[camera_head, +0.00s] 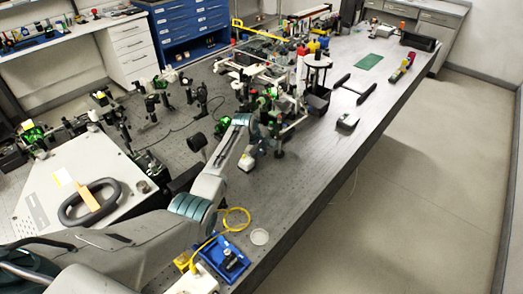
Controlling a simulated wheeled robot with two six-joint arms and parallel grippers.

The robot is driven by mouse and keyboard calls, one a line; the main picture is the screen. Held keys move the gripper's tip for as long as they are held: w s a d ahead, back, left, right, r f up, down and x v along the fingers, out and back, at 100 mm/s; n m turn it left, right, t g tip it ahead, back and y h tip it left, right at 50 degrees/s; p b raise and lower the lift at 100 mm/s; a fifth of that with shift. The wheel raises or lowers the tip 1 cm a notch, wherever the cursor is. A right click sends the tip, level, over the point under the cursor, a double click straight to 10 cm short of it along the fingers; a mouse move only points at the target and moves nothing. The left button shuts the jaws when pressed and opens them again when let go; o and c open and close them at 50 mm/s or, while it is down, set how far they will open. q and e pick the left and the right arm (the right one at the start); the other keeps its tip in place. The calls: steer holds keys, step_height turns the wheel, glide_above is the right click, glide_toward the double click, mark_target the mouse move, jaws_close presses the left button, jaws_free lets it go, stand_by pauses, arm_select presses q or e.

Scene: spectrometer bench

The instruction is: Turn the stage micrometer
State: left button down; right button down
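My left arm reaches in from the lower left over the optical bench (330,130). My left gripper (268,130) is at the arm's far end, among the crowded optics at the middle of the bench. It is small and blends with dark and green parts there, so I cannot tell whether its fingers are open or shut. The optics assembly (290,105), with posts, rails and green-lit parts, stands around and just beyond it. The stage micrometer is too small or hidden to make out. My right gripper is not in view.
A blue tray (222,258) and a yellow cable (236,222) lie at the near end of the bench.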

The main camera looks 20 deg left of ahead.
arm_select(q)
steer(key=shift+w+d+g, duration=0.1)
steer(key=shift+w+g, duration=0.1)
steer(key=shift+g, duration=0.2)
steer(key=shift+g+y+b, duration=0.4)
steer(key=shift+b, duration=0.1)
steer(key=b, duration=0.1)
steer(key=g+b, duration=0.1)
steer(key=b, duration=0.1)
steer(key=shift+w+f+g+y, duration=0.15)
steer(key=shift+w+g+y, duration=0.1)
steer(key=shift+g+y, duration=0.05)
steer(key=shift+g+b, duration=0.3)
steer(key=shift+d+r, duration=0.1)
steer(key=shift+r, duration=0.1)
steer(key=c, duration=1.3)
jaws_free()
steer(key=shift+c, duration=0.2)
